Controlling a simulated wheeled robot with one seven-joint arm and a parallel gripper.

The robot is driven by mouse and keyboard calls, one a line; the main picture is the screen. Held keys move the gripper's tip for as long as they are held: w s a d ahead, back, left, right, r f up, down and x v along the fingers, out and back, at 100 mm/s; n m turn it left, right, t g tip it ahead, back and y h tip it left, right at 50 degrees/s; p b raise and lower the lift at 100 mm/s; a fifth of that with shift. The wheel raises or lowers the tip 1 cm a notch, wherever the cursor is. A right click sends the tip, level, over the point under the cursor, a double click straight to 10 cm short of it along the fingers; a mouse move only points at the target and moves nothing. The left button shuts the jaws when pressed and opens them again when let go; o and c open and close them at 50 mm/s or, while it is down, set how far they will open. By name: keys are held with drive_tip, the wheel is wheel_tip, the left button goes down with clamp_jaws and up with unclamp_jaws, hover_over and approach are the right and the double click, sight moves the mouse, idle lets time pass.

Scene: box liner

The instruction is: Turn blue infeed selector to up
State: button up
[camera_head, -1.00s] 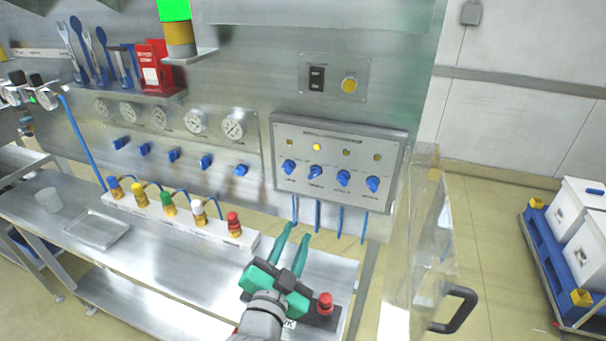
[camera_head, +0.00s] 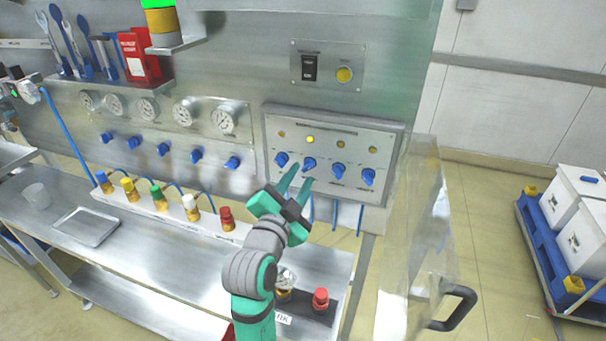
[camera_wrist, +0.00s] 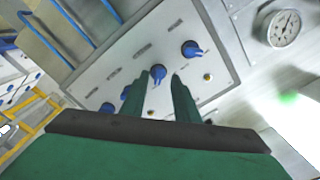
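Several blue selector knobs sit in a row on a grey control panel (camera_head: 388,140): the leftmost knob (camera_head: 282,159), the second knob (camera_head: 310,164), the third knob (camera_head: 338,170) and the rightmost knob (camera_head: 368,177). Their labels are too small to read, so I cannot tell which is infeed. My gripper (camera_head: 301,174) is in front of the panel just below the second knob, fingers pointing at it. In the wrist view, the second knob (camera_wrist: 158,72) shows between the two green fingertips (camera_wrist: 161,75), which are apart. Contact cannot be told.
A row of small lamps is above the knobs; the second lamp (camera_head: 310,139) glows yellow. Blue valve handles (camera_head: 197,155) and gauges are to the left. Coloured-cap fittings (camera_head: 192,207) stand below. A transparent door with a black handle (camera_head: 455,308) stands to the right.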

sight(308, 166)
drive_tip(key=shift+d+x, duration=0.2)
drive_tip(key=shift+x, duration=1.05)
drive_tip(key=shift+s, duration=0.1)
clamp_jaws()
